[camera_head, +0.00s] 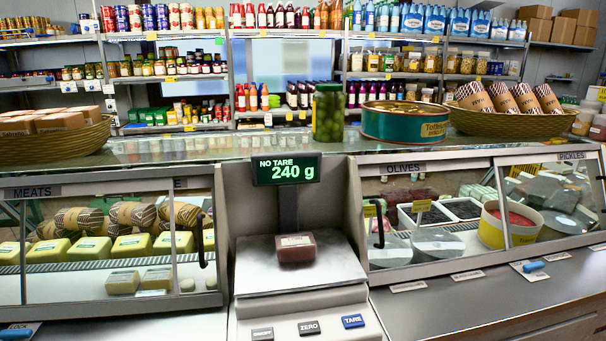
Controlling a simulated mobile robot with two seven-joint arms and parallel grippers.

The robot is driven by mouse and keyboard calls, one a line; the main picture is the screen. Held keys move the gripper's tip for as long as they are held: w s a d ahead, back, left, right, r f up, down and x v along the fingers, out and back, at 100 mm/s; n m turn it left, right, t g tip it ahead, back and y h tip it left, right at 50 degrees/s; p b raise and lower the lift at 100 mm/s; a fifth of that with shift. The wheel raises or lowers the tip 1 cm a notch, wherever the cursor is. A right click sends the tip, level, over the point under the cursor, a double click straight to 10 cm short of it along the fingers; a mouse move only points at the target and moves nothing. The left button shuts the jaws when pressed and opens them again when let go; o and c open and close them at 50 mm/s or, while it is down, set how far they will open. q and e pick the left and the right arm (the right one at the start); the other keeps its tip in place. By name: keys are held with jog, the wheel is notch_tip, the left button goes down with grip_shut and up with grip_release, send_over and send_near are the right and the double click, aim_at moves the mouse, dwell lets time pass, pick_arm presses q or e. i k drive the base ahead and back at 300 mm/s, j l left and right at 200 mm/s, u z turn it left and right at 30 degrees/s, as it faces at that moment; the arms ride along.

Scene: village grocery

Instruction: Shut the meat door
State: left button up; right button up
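The meat case (37,192), labelled MEATS, is at the left with a slanted glass front. Upright metal edges of its panes show at the far left and right of centre. A black upright handle (201,242) is near the case's right end. I cannot tell from this view how far the meat door stands open. Behind the glass are wrapped sausages (132,214), yellow blocks (88,248) and smaller packs (122,283). Neither of my grippers is in view.
A scale (300,268) with a dark red pack (296,248) stands in the middle; its display (287,170) reads 240 g. The olives case (400,169) is at the right. A jar (328,112), tin (404,122) and baskets (52,142) stand on top.

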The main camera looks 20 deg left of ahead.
aim_at(158, 183)
jog(key=u, duration=1.6)
